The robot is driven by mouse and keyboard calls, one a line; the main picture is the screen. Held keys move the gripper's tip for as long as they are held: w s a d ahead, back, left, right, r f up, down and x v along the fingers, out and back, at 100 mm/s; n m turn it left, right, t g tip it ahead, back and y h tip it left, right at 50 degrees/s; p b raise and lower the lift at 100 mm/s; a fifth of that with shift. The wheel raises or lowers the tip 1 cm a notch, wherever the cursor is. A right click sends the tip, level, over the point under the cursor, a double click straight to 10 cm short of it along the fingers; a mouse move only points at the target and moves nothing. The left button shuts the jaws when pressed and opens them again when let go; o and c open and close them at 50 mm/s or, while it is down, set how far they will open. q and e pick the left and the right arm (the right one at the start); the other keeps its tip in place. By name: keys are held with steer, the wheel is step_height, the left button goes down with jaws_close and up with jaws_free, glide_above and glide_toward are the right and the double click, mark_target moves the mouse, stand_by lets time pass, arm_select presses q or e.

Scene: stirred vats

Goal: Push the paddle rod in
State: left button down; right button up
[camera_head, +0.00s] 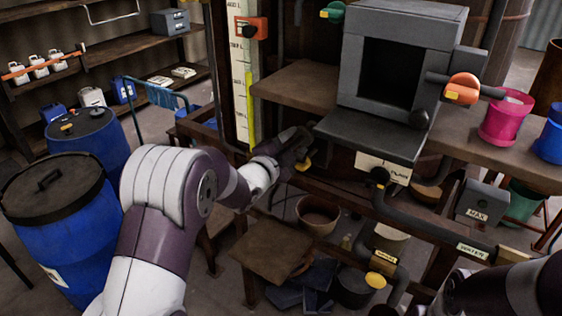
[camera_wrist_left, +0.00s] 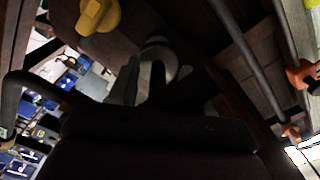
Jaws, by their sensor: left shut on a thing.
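My left gripper (camera_head: 297,148) is at the rack's post, left of and below the grey box's front shelf. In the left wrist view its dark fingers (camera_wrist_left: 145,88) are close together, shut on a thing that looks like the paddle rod. A pale, rounded end (camera_wrist_left: 158,52) shows just beyond the fingers. The rest of the rod is dark or hidden by the gripper, so I cannot tell how far in it sits. A yellow knob (camera_wrist_left: 98,15) is close by in the wrist view. My right arm enters at bottom right of the head view; its gripper is out of view.
The grey box (camera_head: 400,65) with a dark opening stands on a wooden bench. An orange-handled valve (camera_head: 462,89), pink cup (camera_head: 505,118) and blue cup (camera_head: 551,135) are on the right. Dark pipes run below. Blue drums (camera_head: 65,235) stand at left.

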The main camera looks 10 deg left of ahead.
mark_target(302, 134)
arm_select(q)
steer(key=x, duration=0.4)
steer(key=shift+d+f+b, duration=0.1)
steer(key=shift+f+b, duration=0.15)
steer(key=shift+b, duration=0.15)
steer(key=shift+w+r, duration=0.1)
steer(key=shift+w, duration=0.05)
steer(key=shift+r, duration=0.2)
arm_select(e)
steer(key=shift+w+f, duration=0.2)
steer(key=shift+f, duration=0.65)
